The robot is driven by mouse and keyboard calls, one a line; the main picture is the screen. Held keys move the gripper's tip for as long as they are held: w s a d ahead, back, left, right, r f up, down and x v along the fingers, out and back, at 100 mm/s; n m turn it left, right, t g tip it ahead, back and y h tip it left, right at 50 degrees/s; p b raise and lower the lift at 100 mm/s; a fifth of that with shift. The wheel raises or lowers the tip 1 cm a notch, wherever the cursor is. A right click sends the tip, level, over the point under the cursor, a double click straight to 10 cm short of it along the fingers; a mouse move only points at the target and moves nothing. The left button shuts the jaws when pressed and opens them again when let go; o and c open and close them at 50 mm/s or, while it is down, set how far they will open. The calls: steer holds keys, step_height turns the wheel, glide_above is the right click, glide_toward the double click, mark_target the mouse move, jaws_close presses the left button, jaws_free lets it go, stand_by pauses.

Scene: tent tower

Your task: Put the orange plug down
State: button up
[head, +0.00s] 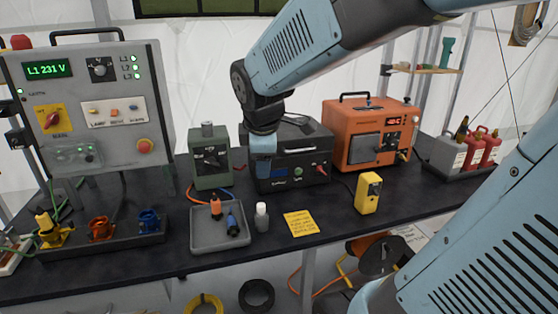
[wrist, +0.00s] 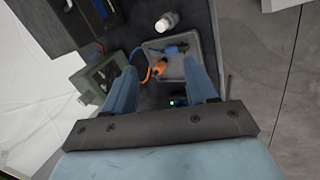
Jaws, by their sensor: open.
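The orange plug (wrist: 160,67) lies in the grey tray (wrist: 208,49) in the wrist view, with an orange cable running from it. A blue plug (wrist: 175,50) lies beside it in the tray, and also shows in the head view (head: 233,225). The tray (head: 207,243) stands near the front of the dark bench in the head view. My gripper (head: 262,172) is above the bench, in front of the black power unit. In the wrist view its two light blue fingers are spread apart, with the orange plug showing beyond the gap. They hold nothing that I can see.
A yellow note (head: 300,223) and a yellow meter (head: 369,193) are farther right. A green device (head: 209,160) stands behind the tray. A dark box with colored sockets (head: 90,240) is at left.

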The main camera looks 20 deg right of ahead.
steer(key=s+d+r+m, duration=0.1)
steer(key=s+d+m, duration=0.1)
steer(key=s+m, duration=0.3)
steer(key=s+d+r+m+y, duration=0.1)
steer(key=s+r+m, duration=0.1)
steer(key=s+m, duration=0.4)
steer(key=m, duration=0.3)
steer(key=shift+d+r+m+t, duration=0.15)
steer(key=shift+d+m+t, duration=0.15)
steer(key=shift+d, duration=0.1)
steer(key=shift+c, duration=0.5)
steer(key=shift+c, duration=0.8)
steer(key=shift+d, duration=0.1)
